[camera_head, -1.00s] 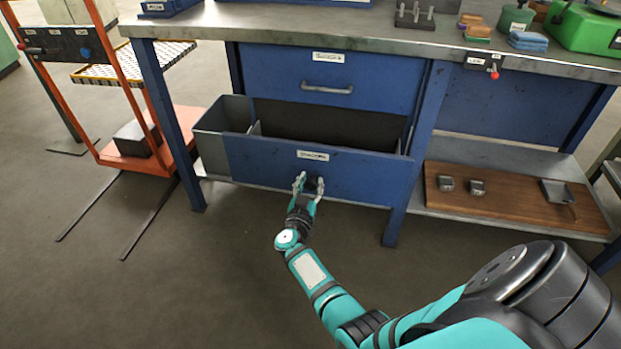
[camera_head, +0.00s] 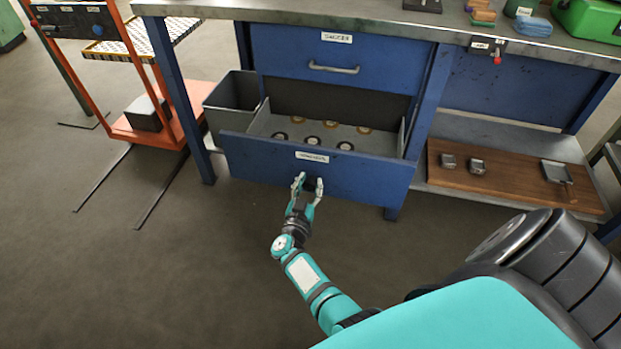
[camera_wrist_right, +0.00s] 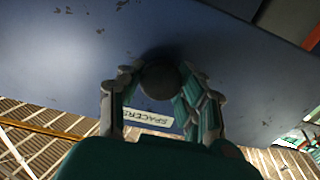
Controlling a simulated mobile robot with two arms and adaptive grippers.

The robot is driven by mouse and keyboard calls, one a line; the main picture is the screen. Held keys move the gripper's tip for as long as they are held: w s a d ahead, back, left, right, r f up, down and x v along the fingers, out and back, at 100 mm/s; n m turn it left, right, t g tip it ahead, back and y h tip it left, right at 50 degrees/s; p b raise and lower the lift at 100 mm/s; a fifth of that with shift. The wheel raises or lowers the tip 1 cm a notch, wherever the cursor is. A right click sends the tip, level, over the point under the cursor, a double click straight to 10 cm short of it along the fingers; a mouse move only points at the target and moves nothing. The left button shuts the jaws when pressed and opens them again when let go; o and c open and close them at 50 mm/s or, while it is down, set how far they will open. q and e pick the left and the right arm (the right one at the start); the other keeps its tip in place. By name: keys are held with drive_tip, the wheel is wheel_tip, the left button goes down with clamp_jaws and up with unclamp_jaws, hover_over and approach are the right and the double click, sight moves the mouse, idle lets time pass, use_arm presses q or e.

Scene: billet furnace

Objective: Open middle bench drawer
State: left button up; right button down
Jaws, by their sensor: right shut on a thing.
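The blue bench has a middle drawer (camera_head: 365,176) that stands pulled well out, with a white label on its front. Several ring-shaped pieces (camera_head: 312,140) lie on its floor inside. My right gripper (camera_head: 308,184) is at the drawer front, below the label. In the right wrist view the gripper (camera_wrist_right: 160,88) has its fingers shut around a dark round knob (camera_wrist_right: 160,78) on the drawer front, and the label there (camera_wrist_right: 148,118) reads "SPACERS". My left gripper is not in view.
A shut upper drawer (camera_head: 385,65) with a bar handle is above. A grey bin (camera_head: 232,98) stands left of the open drawer. An orange trolley (camera_head: 150,133) is further left. A wooden board (camera_head: 520,182) with metal pieces lies on the lower right shelf. The floor in front is clear.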

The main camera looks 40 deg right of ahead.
drive_tip(key=c, duration=0.9)
unclamp_jaws()
drive_tip(key=shift+o, duration=0.2)
